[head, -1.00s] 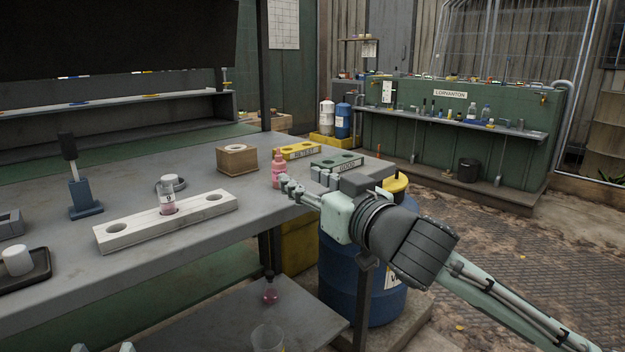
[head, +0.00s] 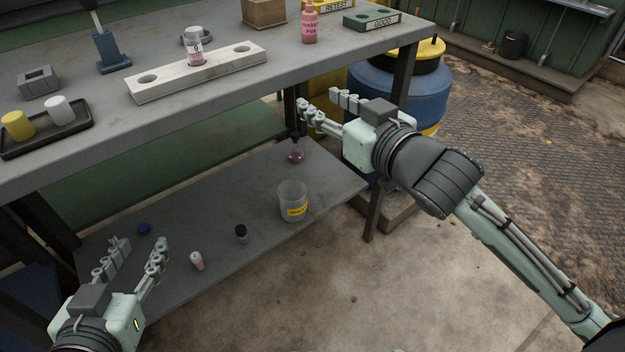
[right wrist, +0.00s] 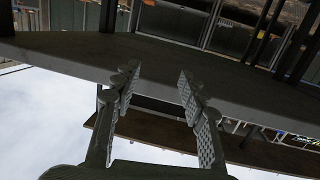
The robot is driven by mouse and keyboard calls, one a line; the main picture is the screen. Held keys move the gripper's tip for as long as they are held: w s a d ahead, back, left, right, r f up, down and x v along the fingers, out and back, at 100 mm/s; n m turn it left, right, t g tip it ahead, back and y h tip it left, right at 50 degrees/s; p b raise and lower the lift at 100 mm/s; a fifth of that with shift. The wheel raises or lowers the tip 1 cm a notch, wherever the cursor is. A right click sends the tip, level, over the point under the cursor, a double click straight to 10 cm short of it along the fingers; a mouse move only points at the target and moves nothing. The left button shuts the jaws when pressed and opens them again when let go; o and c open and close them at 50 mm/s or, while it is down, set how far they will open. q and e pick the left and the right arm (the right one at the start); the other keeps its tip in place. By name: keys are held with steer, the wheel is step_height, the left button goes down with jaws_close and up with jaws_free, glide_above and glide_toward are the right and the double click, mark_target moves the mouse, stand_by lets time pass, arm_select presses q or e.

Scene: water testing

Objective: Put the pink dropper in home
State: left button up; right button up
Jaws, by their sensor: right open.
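A pink bottle with a nozzle top (head: 309,24), the likely pink dropper, stands upright on the tabletop near its right end. A brown block (head: 264,12) stands left of it, cut off at the top; I cannot tell whether it is the home. My right gripper (head: 318,99) is open and empty, below the bottle in the head view and apart from it. The right wrist view shows its spread fingers (right wrist: 158,85) with nothing between them. My left gripper (head: 138,246) is open and empty at the lower left, in front of the lower shelf.
A white rack (head: 230,66) holds a pink vial (head: 196,50). Green (head: 373,18) and yellow (head: 330,5) trays are at the back right. The lower shelf (head: 200,215) holds a clear beaker (head: 292,203), a pink flask (head: 296,155) and small vials. A blue barrel (head: 425,88) stands behind my right arm.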

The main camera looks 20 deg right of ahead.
steer(key=s+a+f+g, duration=0.1)
steer(key=s+a+f, duration=0.2)
steer(key=f, duration=0.3)
steer(key=s+a+f+n+g, duration=0.1)
steer(key=s+a+f, duration=0.1)
steer(key=s+f, duration=0.3)
steer(key=shift+s+a+f, duration=0.25)
steer(key=shift+a+f, duration=0.15)
steer(key=shift+f, duration=0.5)
